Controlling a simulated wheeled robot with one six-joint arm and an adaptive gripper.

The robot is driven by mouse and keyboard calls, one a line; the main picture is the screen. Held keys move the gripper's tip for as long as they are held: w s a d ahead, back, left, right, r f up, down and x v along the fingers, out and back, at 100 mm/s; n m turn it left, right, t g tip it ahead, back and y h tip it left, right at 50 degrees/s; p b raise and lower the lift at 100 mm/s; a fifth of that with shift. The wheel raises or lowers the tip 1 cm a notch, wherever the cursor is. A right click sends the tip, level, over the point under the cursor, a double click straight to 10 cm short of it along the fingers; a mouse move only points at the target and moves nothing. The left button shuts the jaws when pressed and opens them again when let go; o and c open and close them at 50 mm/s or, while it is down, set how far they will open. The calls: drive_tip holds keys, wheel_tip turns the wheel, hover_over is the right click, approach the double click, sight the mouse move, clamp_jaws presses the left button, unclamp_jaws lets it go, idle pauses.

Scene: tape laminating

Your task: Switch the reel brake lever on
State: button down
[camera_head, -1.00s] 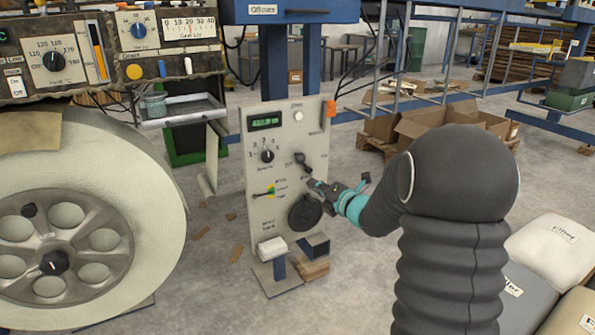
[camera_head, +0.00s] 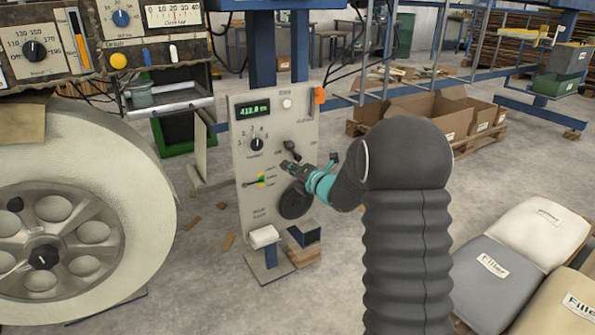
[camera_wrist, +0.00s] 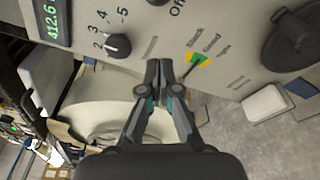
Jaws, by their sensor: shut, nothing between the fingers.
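The black lever (camera_head: 292,149) sits on the upper middle of the pale control panel (camera_head: 243,142). In the head view its handle slants down to the right. I cannot read the label beside it there. An "Off" label shows at the top of the wrist view, with the lever mostly out of that frame. My gripper (camera_head: 287,166) is just below the lever in the head view, in front of the panel. In the wrist view my gripper (camera_wrist: 158,64) has its fingers together with nothing held. Whether it touches the panel or lever I cannot tell.
The panel also carries a numbered knob (camera_head: 257,144), a slack/good gauge (camera_wrist: 200,60), a green display (camera_head: 253,109) and a large round black knob (camera_head: 295,200). A large white reel (camera_head: 150,215) stands left. Filler bags (camera_head: 545,225) lie right.

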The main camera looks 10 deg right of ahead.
drive_tip(key=shift+w+d+r+p, duration=0.15)
drive_tip(key=shift+w+d+r, duration=0.1)
drive_tip(key=shift+w, duration=0.65)
drive_tip(key=shift+w+d+r+p, duration=0.15)
drive_tip(key=shift+w+r+p, duration=0.05)
drive_tip(key=shift+w, duration=0.65)
drive_tip(key=shift+w+d+r+p, duration=0.15)
drive_tip(key=shift+w+d+r, duration=0.1)
drive_tip(key=shift+w, duration=0.65)
drive_tip(key=shift+a, duration=0.15)
